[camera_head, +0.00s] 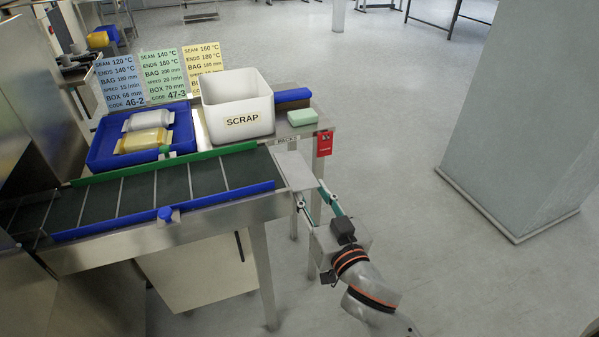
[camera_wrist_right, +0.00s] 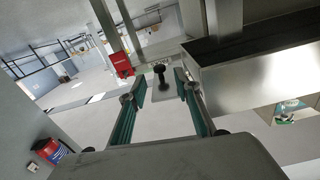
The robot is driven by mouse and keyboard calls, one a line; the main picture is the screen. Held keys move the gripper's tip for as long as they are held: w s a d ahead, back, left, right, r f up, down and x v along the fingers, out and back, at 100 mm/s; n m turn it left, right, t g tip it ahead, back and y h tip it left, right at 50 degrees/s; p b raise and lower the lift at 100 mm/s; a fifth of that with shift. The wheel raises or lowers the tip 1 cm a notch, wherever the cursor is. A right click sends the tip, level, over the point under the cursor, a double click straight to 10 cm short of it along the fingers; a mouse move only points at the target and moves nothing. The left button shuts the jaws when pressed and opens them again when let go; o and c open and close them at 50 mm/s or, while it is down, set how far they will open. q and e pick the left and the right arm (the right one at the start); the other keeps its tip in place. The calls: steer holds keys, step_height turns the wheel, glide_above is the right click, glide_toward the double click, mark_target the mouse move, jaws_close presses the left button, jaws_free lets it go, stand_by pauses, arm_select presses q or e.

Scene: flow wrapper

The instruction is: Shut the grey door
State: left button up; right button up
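A grey flat panel (camera_head: 293,170) is at the right end of the conveyor; I cannot tell for certain that it is the grey door. The right wrist view shows a light plate (camera_wrist_right: 172,98) with a dark knob (camera_wrist_right: 160,74) ahead of my gripper. My right gripper (camera_head: 318,196) is open, its two fingers apart at the panel's near edge; in the wrist view (camera_wrist_right: 162,88) the knob appears between the fingertips, with no visible contact. A pale cabinet panel (camera_head: 200,275) with a dark handle (camera_head: 239,246) is below the conveyor. My left gripper is not in view.
The conveyor (camera_head: 140,195) has green and blue side rails. Behind it are a blue tray (camera_head: 104,148) with bags, a white SCRAP bin (camera_head: 236,100) and a green block (camera_head: 302,117). A red tag (camera_head: 324,143) hangs at the table's right corner. A grey pillar (camera_head: 525,110) stands right; floor between is clear.

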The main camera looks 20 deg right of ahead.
mark_target(301, 176)
steer(key=w, duration=0.6)
steer(key=shift+w+a+f, duration=0.1)
steer(key=shift+w, duration=0.2)
jaws_close()
